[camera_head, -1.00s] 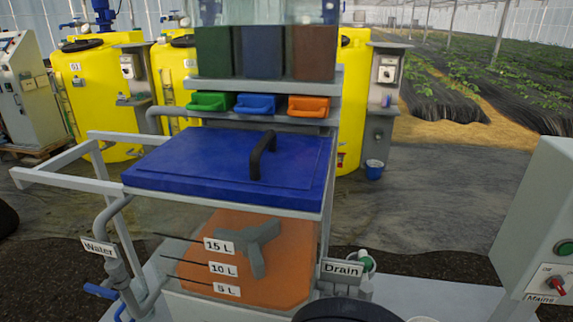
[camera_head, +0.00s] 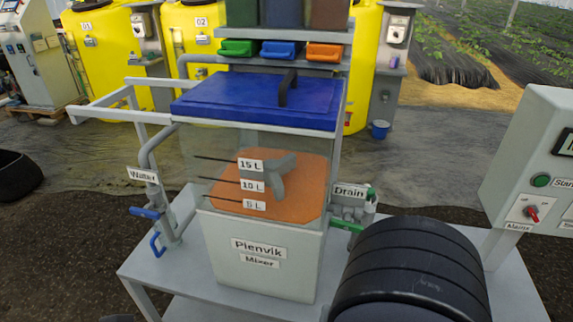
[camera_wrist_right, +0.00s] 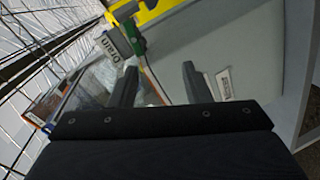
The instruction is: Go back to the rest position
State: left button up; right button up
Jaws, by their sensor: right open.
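My right gripper (camera_wrist_right: 160,85) shows in the right wrist view with its two dark fingers apart and nothing between them. In the head view, a black ribbed link of my right arm stands at the lower right, in front of the skid table; the right gripper itself is hidden there. My left gripper is not in view. The mixer tank (camera_head: 265,258) stands on the table with its blue lid (camera_head: 255,100) shut and orange liquid (camera_head: 300,195) inside.
The water pipe with blue handles (camera_head: 145,213) is left of the tank. The drain valve's green handle (camera_head: 345,228) is right of it, near my arm. A grey control box (camera_head: 530,165) stands at right. Colored trays (camera_head: 281,50) are above the lid. The floor at left is open.

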notch_tip(320, 180, up, 7)
jog(key=w+a+m+g+y+p, duration=0.35)
jog(key=m+g+y, duration=0.25)
jog(key=m+y, duration=0.25)
jog(key=s+d+r+m+g+p, duration=0.1)
jog(key=s+d+r+m+g, duration=0.1)
jog(key=s+d, duration=0.4)
jog(key=s+d+r+m+g+h+p, duration=0.1)
jog(key=s+d+r+m, duration=0.1)
jog(key=s+d, duration=0.4)
jog(key=d+r, duration=0.1)
jog(key=d, duration=0.2)
jog(key=shift+s+g+p, duration=0.35)
jog(key=shift+s+g, duration=0.05)
jog(key=shift+m+h, duration=0.25)
jog(key=shift+c, duration=0.4)
